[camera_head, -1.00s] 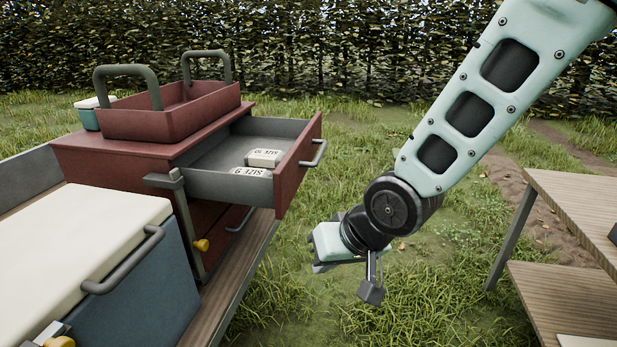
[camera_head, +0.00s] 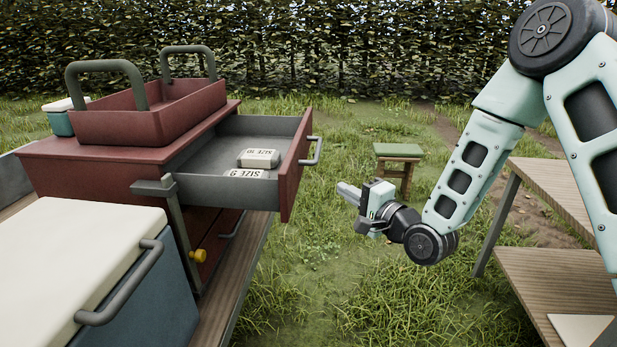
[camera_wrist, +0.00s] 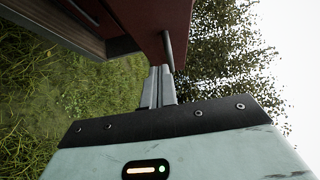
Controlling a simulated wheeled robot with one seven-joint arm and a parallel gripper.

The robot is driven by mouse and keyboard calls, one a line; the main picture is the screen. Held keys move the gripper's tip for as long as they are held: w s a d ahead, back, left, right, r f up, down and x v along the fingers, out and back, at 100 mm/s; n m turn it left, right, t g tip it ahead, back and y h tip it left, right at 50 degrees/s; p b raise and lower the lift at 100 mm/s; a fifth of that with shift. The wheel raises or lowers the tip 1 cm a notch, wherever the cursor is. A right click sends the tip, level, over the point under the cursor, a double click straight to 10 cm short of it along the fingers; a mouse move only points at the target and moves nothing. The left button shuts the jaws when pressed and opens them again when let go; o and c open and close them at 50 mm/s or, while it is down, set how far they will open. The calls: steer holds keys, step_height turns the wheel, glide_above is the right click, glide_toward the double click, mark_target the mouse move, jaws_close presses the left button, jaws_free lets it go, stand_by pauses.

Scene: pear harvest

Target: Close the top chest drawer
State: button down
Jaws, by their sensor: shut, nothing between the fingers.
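The red chest (camera_head: 95,165) stands at the left with its top drawer (camera_head: 205,188) pulled far out to the right. The drawer's red front (camera_head: 293,172) carries a grey bar handle (camera_head: 316,150). In the wrist view the fingers (camera_wrist: 158,85) point toward the red drawer front (camera_wrist: 155,20) and the handle (camera_wrist: 168,50); contact cannot be told.
A red tray with two grey handles (camera_head: 165,122) sits on the chest. A blue cooler with a cream lid (camera_head: 95,255) stands in front. A green-topped stool (camera_head: 398,150) is behind my gripper. A wooden shelf table (camera_head: 560,290) is at right. Grass between is clear.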

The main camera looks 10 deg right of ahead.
steer(key=w+a+p, duration=0.1)
steer(key=w+a, duration=0.2)
steer(key=w, duration=0.1)
steer(key=w+a+p, duration=0.1)
steer(key=w+a, duration=0.3)
steer(key=shift+a, duration=0.2)
steer(key=w+a+b, duration=0.2)
steer(key=a+b, duration=0.1)
steer(key=a, duration=0.5)
steer(key=w+a+b, duration=0.3)
steer(key=a, duration=0.5)
steer(key=w+a+b, duration=0.3)
steer(key=a, duration=0.5)
steer(key=shift+a, duration=0.3)
steer(key=shift+w+a, duration=0.1)
steer(key=shift+a, duration=0.15)
steer(key=shift+a+r, duration=0.1)
steer(key=shift+r, duration=0.05)
steer(key=shift+a+r, duration=0.15)
